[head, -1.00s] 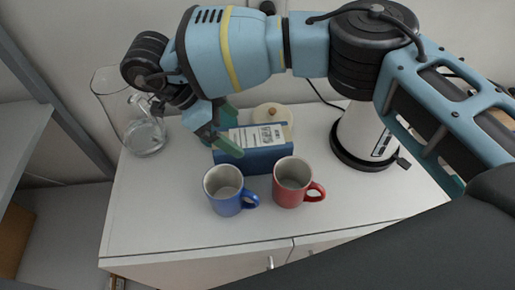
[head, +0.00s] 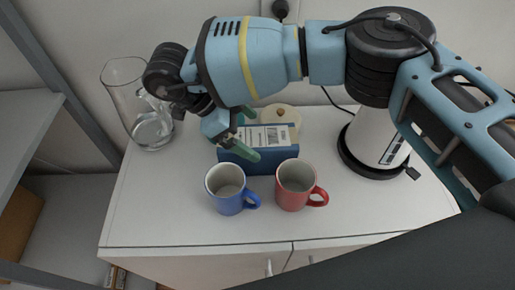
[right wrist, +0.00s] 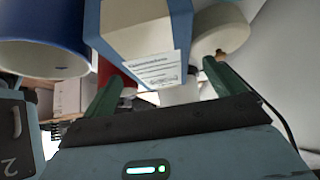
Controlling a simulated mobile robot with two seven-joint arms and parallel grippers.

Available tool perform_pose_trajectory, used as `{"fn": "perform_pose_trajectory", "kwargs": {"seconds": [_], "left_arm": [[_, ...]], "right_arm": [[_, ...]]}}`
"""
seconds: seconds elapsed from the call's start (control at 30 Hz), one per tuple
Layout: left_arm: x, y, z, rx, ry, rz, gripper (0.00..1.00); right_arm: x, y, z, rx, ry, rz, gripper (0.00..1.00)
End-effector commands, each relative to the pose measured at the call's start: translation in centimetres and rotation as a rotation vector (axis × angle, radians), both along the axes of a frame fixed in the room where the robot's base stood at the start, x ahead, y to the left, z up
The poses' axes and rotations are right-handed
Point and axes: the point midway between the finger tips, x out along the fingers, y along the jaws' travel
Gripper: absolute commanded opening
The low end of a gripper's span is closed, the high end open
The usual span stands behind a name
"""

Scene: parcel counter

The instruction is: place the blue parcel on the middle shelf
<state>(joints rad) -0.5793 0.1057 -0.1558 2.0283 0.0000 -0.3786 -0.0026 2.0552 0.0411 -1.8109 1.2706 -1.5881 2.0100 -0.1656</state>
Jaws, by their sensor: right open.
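The blue parcel (head: 285,158), a box with a white label on top, stands on the white counter behind two mugs. My right gripper (head: 248,138) is open with green fingers at the parcel's upper left, partly covering it. In the right wrist view the parcel (right wrist: 112,42) is ahead of the open right gripper (right wrist: 163,70), its label facing the fingers, and nothing is held. A grey shelf unit stands at the left; one board (head: 28,115) shows at its upper part, and I cannot tell which level it is. My left gripper is not in view.
A blue mug (head: 229,199) and a red mug (head: 293,197) stand close in front of the parcel. A glass jug (head: 150,128) is at the counter's back left. A round pale lidded thing (head: 287,114) is behind the parcel. The counter's front left (head: 150,215) is clear.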

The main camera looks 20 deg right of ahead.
Motion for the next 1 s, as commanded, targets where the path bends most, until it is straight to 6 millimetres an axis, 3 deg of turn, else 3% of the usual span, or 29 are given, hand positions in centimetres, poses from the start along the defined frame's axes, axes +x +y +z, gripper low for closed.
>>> {"fn": "perform_pose_trajectory", "kwargs": {"seconds": [0.33,0.67,1.0], "left_arm": [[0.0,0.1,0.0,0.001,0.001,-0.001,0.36],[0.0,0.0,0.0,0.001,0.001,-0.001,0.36],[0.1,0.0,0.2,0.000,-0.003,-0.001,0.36]], "right_arm": [[-0.8,-2.7,-3.4,0.000,0.002,-0.002,0.95],[-0.8,-3.1,-3.9,0.000,0.000,0.000,0.95],[-0.8,-3.1,-3.9,0.000,0.000,0.000,0.51]]}}
